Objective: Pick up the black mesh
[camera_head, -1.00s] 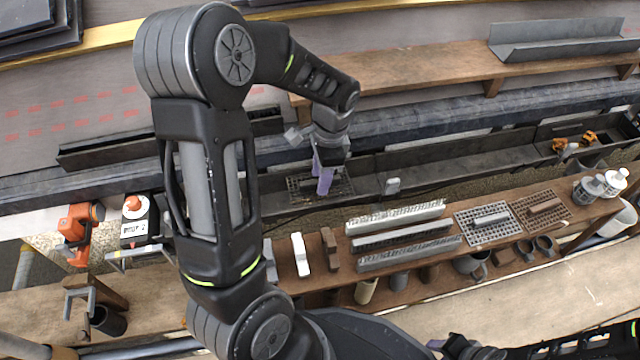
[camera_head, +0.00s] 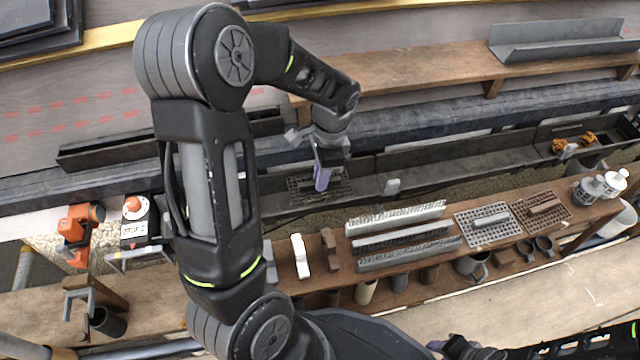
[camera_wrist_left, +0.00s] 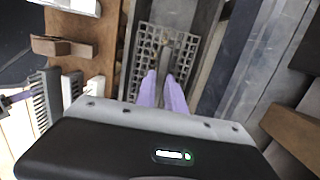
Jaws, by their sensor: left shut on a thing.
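The black mesh (camera_head: 303,190) is a dark grid plate lying in the gutter trough below my left arm. In the left wrist view the mesh (camera_wrist_left: 141,62) shows a raised bar along its middle. My left gripper (camera_head: 322,182) points down over the mesh, and its purple fingers (camera_wrist_left: 166,82) are shut on that bar. The mesh still appears to lie flat in the trough; whether it is clear of the floor I cannot tell. The fingers and wrist hide part of it. What seems to be my right gripper (camera_head: 462,347) is at the bottom edge, its jaws unclear.
A wooden plank (camera_head: 400,285) in front holds a grey mesh (camera_head: 487,222), a brown mesh (camera_head: 542,208), several grey strips and white bottles (camera_head: 612,182). The gutter trough (camera_head: 450,160) has walls on both sides of the mesh.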

